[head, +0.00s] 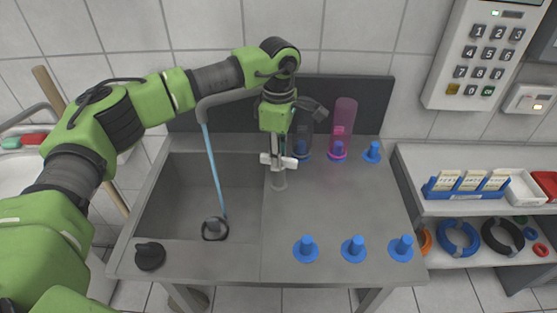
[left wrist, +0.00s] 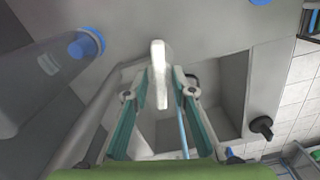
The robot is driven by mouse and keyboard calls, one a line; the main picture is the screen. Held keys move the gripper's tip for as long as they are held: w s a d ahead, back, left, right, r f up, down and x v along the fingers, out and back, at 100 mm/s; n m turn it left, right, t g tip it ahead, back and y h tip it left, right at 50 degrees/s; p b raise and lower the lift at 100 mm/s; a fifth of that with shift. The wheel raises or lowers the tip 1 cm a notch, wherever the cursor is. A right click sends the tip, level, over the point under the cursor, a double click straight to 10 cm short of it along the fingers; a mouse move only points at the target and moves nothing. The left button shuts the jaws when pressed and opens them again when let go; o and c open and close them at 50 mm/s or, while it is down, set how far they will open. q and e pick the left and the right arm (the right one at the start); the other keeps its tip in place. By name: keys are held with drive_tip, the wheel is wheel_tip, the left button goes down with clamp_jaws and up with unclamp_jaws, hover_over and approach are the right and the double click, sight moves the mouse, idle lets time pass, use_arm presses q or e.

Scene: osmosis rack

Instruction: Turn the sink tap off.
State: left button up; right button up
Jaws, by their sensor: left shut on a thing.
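The sink tap has a grey curved spout (head: 215,100) over the basin (head: 165,195) and a white lever handle (head: 289,162) on a post on the counter. A blue stream of water (head: 213,165) runs from the spout into the basin. My left gripper (head: 277,158) points down from above and is shut on the lever. In the left wrist view, the white lever (left wrist: 158,50) stands between the two fingers (left wrist: 164,78). The water (left wrist: 182,128) also shows there, beyond the fingers. My right gripper is not in view.
A pink cylinder (head: 344,115) and a clear one (head: 303,125) stand on blue holders behind the gripper. Several blue pegs (head: 354,249) stand along the front right of the counter. A black knob (head: 150,256) sits at the front left. The counter's middle right is clear.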

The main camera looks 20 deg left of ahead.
use_arm(q)
drive_tip(key=shift+n+b, duration=0.55)
drive_tip(key=shift+n, duration=0.65)
drive_tip(key=shift+r, duration=0.1)
drive_tip(key=o, duration=0.7)
drive_tip(key=shift+r, duration=0.1)
wheel_tip(320, 180, up, 12)
drive_tip(key=shift+f, duration=0.1)
